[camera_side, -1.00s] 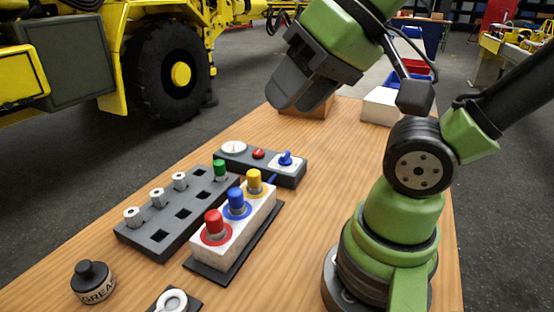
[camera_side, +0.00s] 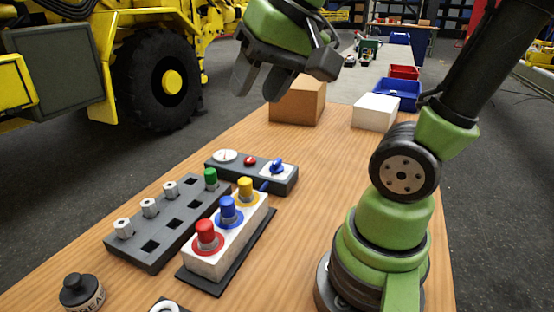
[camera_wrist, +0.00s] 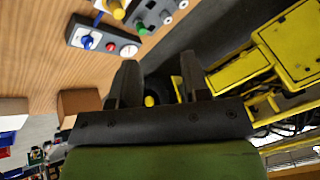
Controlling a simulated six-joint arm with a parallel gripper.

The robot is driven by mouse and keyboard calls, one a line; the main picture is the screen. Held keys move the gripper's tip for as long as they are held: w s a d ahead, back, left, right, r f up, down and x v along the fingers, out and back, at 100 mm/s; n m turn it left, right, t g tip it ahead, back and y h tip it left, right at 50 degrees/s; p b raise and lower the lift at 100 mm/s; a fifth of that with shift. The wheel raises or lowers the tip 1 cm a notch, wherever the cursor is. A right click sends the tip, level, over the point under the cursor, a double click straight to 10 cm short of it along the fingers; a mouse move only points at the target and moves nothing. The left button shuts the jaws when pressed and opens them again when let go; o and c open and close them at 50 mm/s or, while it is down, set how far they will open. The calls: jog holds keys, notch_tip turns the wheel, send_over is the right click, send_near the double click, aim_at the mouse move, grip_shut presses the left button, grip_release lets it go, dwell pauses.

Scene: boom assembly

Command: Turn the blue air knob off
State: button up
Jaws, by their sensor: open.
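The blue air knob (camera_side: 277,166) sits on a white square plate at the right end of a dark control box (camera_side: 251,174). The box also carries a red button and a white gauge. In the wrist view the blue knob (camera_wrist: 87,41) shows at the upper left, well away from the fingers. My gripper (camera_side: 257,84) is open and empty. It hangs in the air above and beyond the control box, near the far part of the table. In the wrist view both fingers of my gripper (camera_wrist: 160,85) are apart with nothing between them.
A white block with red, blue and yellow knobs (camera_side: 228,232) stands before the box. A grey holder with sockets (camera_side: 165,228) lies beside it. A brown box (camera_side: 297,101) and a white box (camera_side: 375,112) stand farther back. A grease pot (camera_side: 80,292) is near the front.

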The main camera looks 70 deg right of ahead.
jog(key=w+d+f+m+g+h, duration=0.1)
jog(key=w+d+f+m+g, duration=0.15)
jog(key=w+d, duration=0.3)
jog(key=m+g, duration=0.3)
jog(key=m, duration=0.6)
send_over(277, 160)
jog(key=shift+n, duration=0.25)
notch_tip(277, 160, down, 14)
jog(key=shift+f, duration=0.25)
notch_tip(277, 160, down, 9)
grip_shut()
